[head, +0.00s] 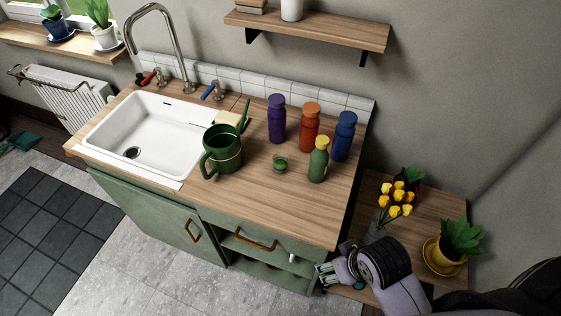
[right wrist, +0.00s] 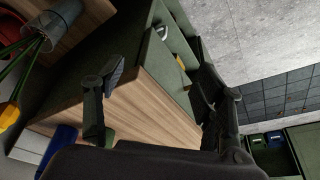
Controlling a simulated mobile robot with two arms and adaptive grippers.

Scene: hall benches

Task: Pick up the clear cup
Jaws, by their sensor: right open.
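My left gripper is in neither view.
The counter (head: 265,205) holds a green watering can (head: 223,155), a purple bottle (head: 277,120), an orange bottle (head: 311,128), a blue bottle (head: 344,138) and a green bottle (head: 318,162). A white sink (head: 150,140) is at left. The counter's front right is clear. A potted plant (head: 447,258) stands right.

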